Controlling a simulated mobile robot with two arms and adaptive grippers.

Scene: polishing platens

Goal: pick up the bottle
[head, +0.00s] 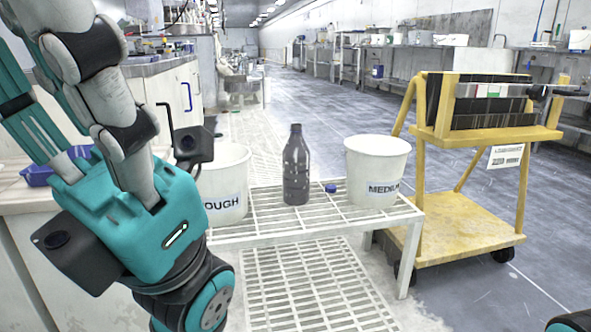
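A dark bottle (296,168) stands upright on a white slatted bench (262,232), between two white buckets. A small blue cap (330,188) lies on the bench just right of it. My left gripper (88,75), with a teal body and jointed grey fingers, is raised at the left, close to the camera. It is apart from the bottle, and no object shows in it. Its fingertips are near or past the top left edge, so its opening is unclear. Only a bit of my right arm shows at the bottom right corner; its gripper is out of view.
A bucket marked ROUGH (226,182), partly hidden by my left arm, and a bucket marked MEDIUM (375,172) flank the bottle. A yellow cart (455,225) stands at the right. A counter with a blue tray (38,175) is at the left. Open floor lies behind the bench.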

